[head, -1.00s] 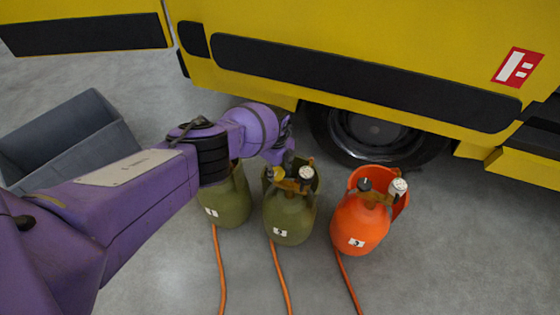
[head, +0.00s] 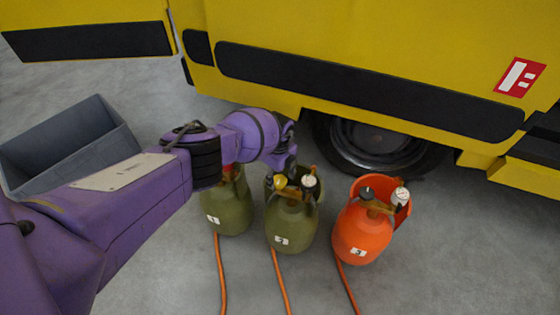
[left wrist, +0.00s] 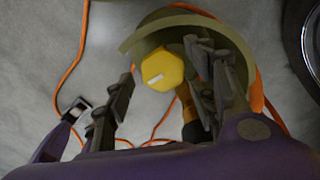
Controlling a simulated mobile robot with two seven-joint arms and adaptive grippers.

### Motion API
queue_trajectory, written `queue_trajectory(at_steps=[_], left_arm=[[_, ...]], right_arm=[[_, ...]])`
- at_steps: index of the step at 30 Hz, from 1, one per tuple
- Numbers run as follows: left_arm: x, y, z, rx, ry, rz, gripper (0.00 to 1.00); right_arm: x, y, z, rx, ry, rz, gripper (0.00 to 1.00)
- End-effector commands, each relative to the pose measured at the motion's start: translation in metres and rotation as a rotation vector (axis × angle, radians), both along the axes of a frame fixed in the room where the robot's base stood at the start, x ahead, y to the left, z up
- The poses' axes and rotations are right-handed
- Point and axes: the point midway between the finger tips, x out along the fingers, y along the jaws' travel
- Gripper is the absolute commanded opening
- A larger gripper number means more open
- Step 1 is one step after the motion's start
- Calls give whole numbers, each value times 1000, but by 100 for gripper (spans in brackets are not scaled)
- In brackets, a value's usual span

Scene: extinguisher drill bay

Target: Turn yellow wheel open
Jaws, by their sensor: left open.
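The yellow wheel (head: 280,182) sits on top of the middle cylinder (head: 290,224), which is olive green. In the left wrist view the yellow wheel (left wrist: 162,70) is a faceted knob with a small white mark. My left gripper (head: 284,170) is over the wheel in the head view, coming from the left. In the left wrist view my left gripper (left wrist: 160,66) is open, one finger on each side of the wheel, the right one closer. I cannot tell whether a finger touches it. My right gripper is not in view.
A second green cylinder (head: 226,212) stands left, partly hidden by my arm. An orange cylinder (head: 362,234) stands right. Orange hoses (head: 282,275) run forward on the floor. A yellow vehicle (head: 400,40) is behind, and a grey bin (head: 70,140) stands left.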

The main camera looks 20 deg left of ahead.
Motion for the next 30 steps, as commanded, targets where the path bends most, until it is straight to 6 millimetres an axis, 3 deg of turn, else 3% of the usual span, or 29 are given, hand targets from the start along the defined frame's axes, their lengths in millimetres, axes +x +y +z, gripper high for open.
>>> queue_trajectory(at_steps=[5,18,24,30], left_arm=[[-2,2,19,2,0,-3,52],[-2,3,95,4,1,2,52],[-3,3,108,4,3,2,52],[-3,3,109,5,2,3,52]], right_arm=[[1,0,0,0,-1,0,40],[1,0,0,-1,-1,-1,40],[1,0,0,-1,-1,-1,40],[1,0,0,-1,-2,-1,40]])
